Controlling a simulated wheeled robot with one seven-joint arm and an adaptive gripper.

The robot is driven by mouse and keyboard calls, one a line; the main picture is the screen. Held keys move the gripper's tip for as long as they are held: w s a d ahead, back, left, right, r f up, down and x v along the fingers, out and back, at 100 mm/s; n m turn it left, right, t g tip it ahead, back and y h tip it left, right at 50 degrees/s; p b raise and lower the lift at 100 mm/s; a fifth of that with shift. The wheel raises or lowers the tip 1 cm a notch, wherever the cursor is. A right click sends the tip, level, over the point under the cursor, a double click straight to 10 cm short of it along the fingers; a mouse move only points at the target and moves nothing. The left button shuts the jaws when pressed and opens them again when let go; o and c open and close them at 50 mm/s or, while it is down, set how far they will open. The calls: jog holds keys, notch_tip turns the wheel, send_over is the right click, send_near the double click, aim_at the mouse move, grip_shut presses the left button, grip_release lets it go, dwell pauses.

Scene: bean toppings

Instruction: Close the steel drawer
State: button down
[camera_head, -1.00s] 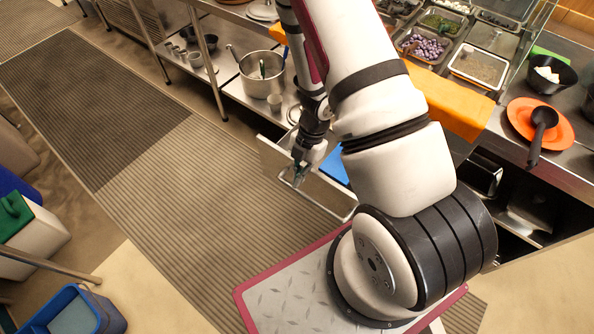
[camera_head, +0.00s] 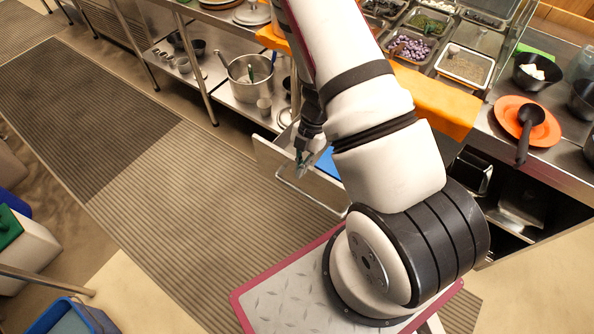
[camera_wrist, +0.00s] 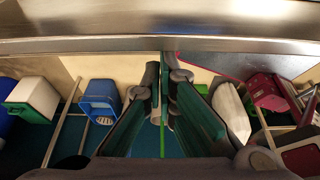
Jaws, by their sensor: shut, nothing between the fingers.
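The steel drawer (camera_head: 270,159) is pulled open below the counter, with its front panel and bar handle facing the aisle. A blue thing (camera_head: 327,163) shows beside my gripper at the drawer; my arm hides much of the drawer's inside. My gripper (camera_head: 302,170) is shut and empty, pointing down close to the drawer front. I cannot tell whether it touches it. In the wrist view, my shut fingers (camera_wrist: 165,88) are below a wide steel surface (camera_wrist: 160,22) that appears to be part of the drawer.
A pot (camera_head: 250,78) stands on the low shelf behind the drawer. Above are food pans (camera_head: 464,66) and an orange plate (camera_head: 527,122) with a black ladle. A blue bin (camera_head: 72,316) stands at the lower left. The striped mat (camera_head: 190,200) in the aisle is clear.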

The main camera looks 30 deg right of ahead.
jog(key=w+d+b, duration=0.1)
jog(key=w+d, duration=0.2)
jog(key=d, duration=0.4)
jog(key=w+d+b, duration=0.1)
jog(key=w+d, duration=0.1)
jog(key=d, duration=0.5)
jog(key=shift+w, duration=0.4)
